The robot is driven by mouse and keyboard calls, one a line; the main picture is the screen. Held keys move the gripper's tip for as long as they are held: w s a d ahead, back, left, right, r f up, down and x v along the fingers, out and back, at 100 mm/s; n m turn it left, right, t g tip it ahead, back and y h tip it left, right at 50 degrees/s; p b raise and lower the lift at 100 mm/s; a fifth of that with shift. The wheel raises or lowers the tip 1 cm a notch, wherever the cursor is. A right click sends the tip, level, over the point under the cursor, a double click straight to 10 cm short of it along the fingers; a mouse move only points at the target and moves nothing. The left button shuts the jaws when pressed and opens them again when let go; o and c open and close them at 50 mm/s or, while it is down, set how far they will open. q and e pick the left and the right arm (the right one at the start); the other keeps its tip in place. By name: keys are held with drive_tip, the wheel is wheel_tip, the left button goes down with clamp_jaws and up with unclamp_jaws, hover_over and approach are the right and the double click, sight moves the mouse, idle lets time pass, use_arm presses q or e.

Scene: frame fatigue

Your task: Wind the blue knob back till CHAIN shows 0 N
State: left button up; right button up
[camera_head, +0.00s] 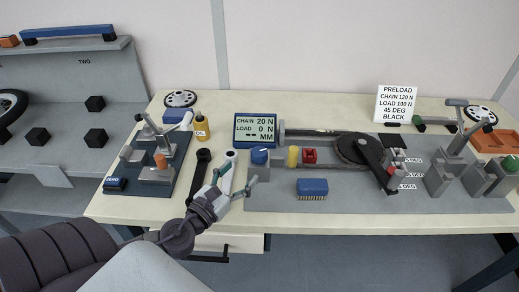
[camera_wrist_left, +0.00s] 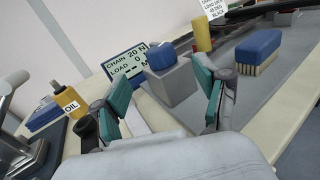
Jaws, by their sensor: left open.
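The blue knob (camera_head: 259,156) sits on a grey block at the left end of the grey test plate. It also shows in the left wrist view (camera_wrist_left: 160,55), on its block (camera_wrist_left: 172,82). The display (camera_head: 255,130) behind it reads CHAIN 20 N, LOAD 0 N and "-- MM". My left gripper (camera_head: 240,174) is open and empty, to the front left of the knob and apart from it. In the left wrist view the knob lies beyond and between the two green-padded fingers (camera_wrist_left: 160,92). My right gripper is in neither view.
A blue brush (camera_head: 312,187) lies right of the knob. A yellow cylinder (camera_head: 293,156) and a red block (camera_head: 310,156) stand near it. An oil bottle (camera_head: 201,127) and dark fixture base (camera_head: 150,185) are at left. A sign (camera_head: 396,104) stands at the back right.

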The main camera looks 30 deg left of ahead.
sight(254, 157)
use_arm(q)
drive_tip(key=w+p, duration=0.1)
drive_tip(key=w, duration=0.5)
drive_tip(key=shift+w+r, duration=0.15)
drive_tip(key=shift+w, duration=0.05)
drive_tip(key=shift+w+p, duration=0.3)
drive_tip(key=shift+w, duration=1.1)
drive_tip(key=c, duration=1.2)
drive_tip(key=shift+o, duration=0.2)
drive_tip(key=n+y+p, duration=0.2)
drive_tip(key=y+p, duration=0.1)
drive_tip(key=y, duration=0.1)
drive_tip(key=shift+r+n, duration=0.1)
drive_tip(key=shift+n, duration=0.2)
drive_tip(key=shift+f+n+g+y+p, duration=0.2)
drive_tip(key=shift+n+g+y+p, duration=0.6)
drive_tip(key=shift+y, duration=0.7)
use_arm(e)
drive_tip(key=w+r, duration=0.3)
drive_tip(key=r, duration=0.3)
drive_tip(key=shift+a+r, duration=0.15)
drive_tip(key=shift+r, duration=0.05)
